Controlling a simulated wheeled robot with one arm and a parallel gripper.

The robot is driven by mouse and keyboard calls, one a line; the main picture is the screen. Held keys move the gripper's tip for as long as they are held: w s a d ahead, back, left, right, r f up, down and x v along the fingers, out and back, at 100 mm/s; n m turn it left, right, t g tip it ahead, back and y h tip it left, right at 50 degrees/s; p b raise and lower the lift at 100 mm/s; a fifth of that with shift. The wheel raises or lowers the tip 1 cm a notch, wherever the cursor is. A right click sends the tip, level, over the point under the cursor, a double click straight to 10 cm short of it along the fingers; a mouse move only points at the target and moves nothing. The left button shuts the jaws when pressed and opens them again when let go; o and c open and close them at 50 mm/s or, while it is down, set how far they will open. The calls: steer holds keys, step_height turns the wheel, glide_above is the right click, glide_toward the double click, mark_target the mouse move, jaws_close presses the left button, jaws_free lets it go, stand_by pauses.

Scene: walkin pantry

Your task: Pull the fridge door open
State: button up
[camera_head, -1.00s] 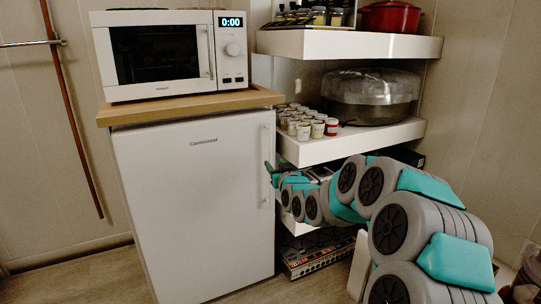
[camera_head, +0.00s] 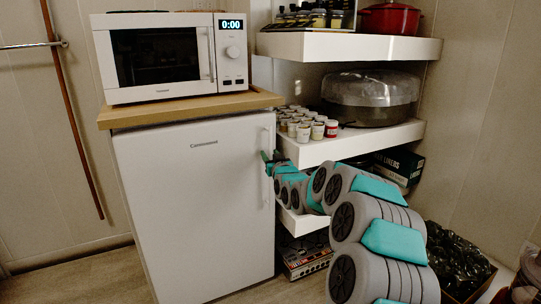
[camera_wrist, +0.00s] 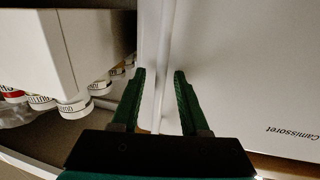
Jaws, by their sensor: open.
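The white fridge door (camera_head: 190,215) looks shut beneath the wooden top. Its upright white handle (camera_head: 268,185) runs along the door's right edge. My gripper (camera_head: 267,160) is at the upper part of this handle. In the wrist view, my gripper's green fingers (camera_wrist: 160,74) are open, one on each side of the handle bar (camera_wrist: 163,60). A gap shows between the bar and the fingers. How deep the bar sits between the fingers is hard to tell.
A microwave (camera_head: 170,55) stands on the wooden top (camera_head: 190,107). White shelves (camera_head: 350,145) with several small jars (camera_head: 300,124) are close right of the handle. A box of black bags (camera_head: 455,260) stands at lower right. Floor shows at lower left.

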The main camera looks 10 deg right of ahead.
jaws_close()
stand_by(0.4)
stand_by(1.1)
